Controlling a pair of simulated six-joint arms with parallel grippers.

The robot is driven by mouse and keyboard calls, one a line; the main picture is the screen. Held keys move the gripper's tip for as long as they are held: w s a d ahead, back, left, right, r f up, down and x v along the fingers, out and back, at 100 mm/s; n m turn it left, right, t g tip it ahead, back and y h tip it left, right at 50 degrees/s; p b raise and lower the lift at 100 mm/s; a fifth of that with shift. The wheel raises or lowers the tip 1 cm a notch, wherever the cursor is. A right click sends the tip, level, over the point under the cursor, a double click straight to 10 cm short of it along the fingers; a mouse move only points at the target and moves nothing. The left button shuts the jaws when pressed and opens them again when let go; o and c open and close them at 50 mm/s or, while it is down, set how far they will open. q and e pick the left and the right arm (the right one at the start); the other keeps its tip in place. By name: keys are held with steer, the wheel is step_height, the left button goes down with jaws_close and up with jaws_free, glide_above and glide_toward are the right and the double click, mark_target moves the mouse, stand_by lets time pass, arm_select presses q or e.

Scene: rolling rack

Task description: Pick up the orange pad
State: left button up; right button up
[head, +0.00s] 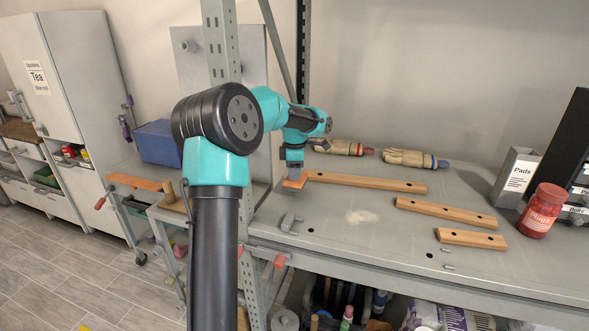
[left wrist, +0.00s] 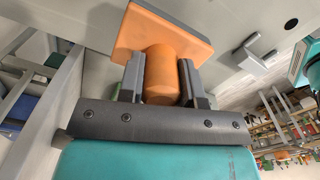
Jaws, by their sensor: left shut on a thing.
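The orange pad (head: 295,182) shows in the head view below my left gripper (head: 294,165), at the left end of a long wooden bar. In the left wrist view the pad has a flat orange plate (left wrist: 163,32) with a round orange stem (left wrist: 160,75). My left gripper (left wrist: 160,84) is shut on that stem, one finger on each side. The plate lies beyond the fingertips. I cannot tell whether it touches the grey shelf. My right gripper is in neither view.
Wooden bars (head: 370,183) lie on the grey shelf (head: 330,235), with gloves (head: 415,159) behind. A red jar (head: 541,211) and a Pads box (head: 516,177) stand at the right. A small grey part (head: 289,222) lies near the front left. A rack post (head: 221,45) rises beside my arm.

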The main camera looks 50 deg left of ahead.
arm_select(q)
steer(key=s+d, duration=0.2)
steer(key=d, duration=0.1)
steer(key=s+d, duration=0.3)
steer(key=s+d+r, duration=0.1)
steer(key=s+d, duration=0.2)
steer(key=shift+d+r, duration=0.1)
